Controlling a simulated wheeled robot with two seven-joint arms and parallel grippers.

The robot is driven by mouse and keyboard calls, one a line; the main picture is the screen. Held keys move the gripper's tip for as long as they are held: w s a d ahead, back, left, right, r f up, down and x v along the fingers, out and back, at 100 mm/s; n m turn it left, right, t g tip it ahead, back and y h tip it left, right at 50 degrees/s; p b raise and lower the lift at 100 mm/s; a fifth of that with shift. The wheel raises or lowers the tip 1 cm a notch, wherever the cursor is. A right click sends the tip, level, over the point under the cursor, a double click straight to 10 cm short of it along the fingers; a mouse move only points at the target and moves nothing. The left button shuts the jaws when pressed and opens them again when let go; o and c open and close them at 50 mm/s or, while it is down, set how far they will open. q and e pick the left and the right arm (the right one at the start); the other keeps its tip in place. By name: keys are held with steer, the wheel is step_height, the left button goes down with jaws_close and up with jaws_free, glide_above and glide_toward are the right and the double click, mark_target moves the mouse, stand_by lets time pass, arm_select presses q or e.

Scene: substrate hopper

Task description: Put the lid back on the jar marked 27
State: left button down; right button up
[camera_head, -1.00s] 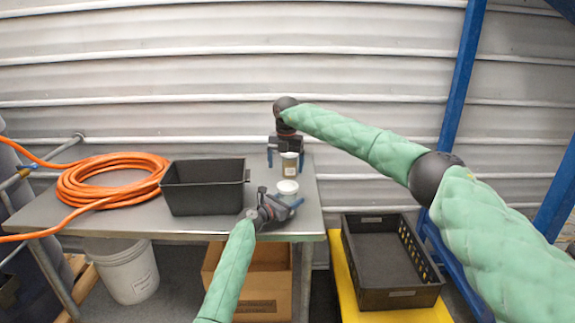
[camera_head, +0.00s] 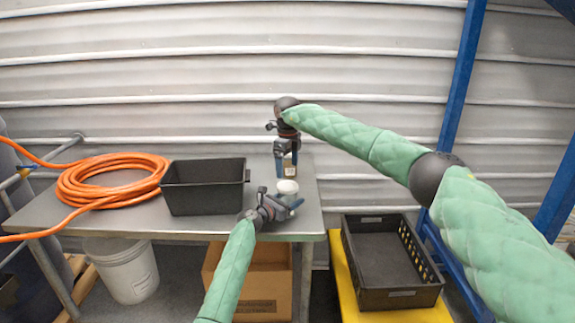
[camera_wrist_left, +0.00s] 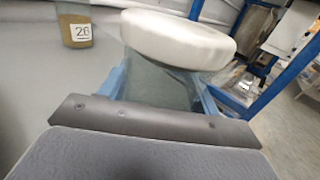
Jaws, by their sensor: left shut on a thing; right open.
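My left gripper (camera_head: 283,205) is shut on a jar (camera_head: 288,198) near the table's front right. A white lid (camera_head: 288,187) sits on top of this jar and shows large in the left wrist view (camera_wrist_left: 180,40), with the jar's greenish body (camera_wrist_left: 155,82) under it. This jar's label is not visible. A second jar (camera_head: 290,170), with brown contents, stands behind it. My right gripper (camera_head: 286,154) is open, pointing down at that jar, its fingers overlapping the jar's top in view. The left wrist view shows a brown-filled jar (camera_wrist_left: 75,27) labelled 26 or 28, its top cut off.
A black bin (camera_head: 205,205) and a coiled orange hose (camera_head: 110,162) occupy the metal table's (camera_head: 140,222) left and middle. A black crate (camera_head: 385,290) sits on a yellow surface to the right. A corrugated wall closes the back.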

mark_target(288, 185)
steer(key=shift+n, duration=0.6)
steer(key=shift+f, duration=0.1)
steer(key=shift+f, duration=3.95)
steer(key=c, duration=1)
steer(key=shift+m, duration=0.6)
steer(key=o, duration=1.1)
steer(key=shift+o, duration=0.2)
